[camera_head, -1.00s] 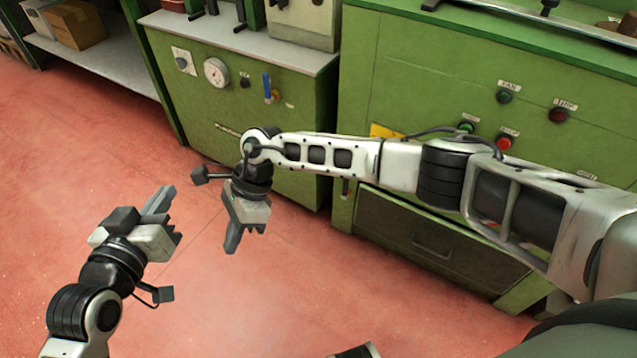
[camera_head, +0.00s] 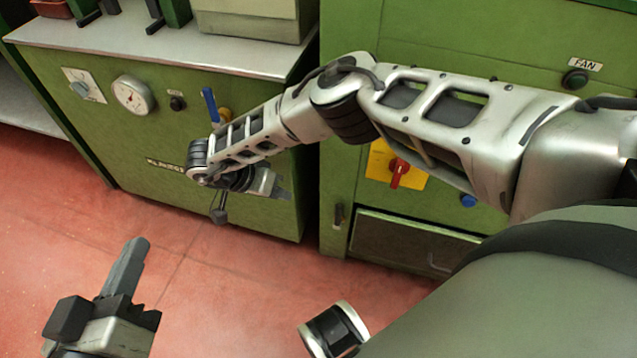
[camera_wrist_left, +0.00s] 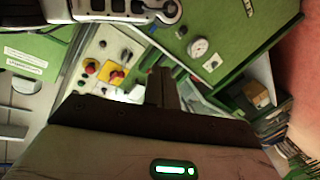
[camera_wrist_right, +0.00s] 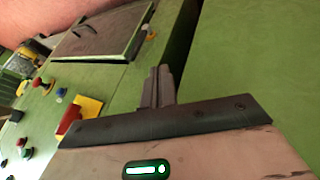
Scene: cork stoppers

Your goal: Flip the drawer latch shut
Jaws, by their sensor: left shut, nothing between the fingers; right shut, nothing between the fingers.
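The dark drawer front (camera_head: 392,238) is low in the green cabinet in the head view, partly hidden by my body. A small brown latch-like piece (camera_head: 339,214) sits on the cabinet just left of it; its exact position is too small to tell. In the right wrist view the drawer front (camera_wrist_right: 105,32) lies at the upper left, with a small piece (camera_wrist_right: 151,35) beside its edge. My right gripper (camera_head: 283,191) is shut and empty, left of the latch-like piece and apart from it. My left gripper (camera_head: 132,258) is shut and empty above the red floor.
A yellow plate with a red switch (camera_head: 398,172) is above the drawer, partly behind my right arm. A blue button (camera_head: 468,200) is to its right. The left green cabinet carries a gauge (camera_head: 133,95) and a blue-handled valve (camera_head: 210,105). Red floor (camera_head: 200,290) is open in front.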

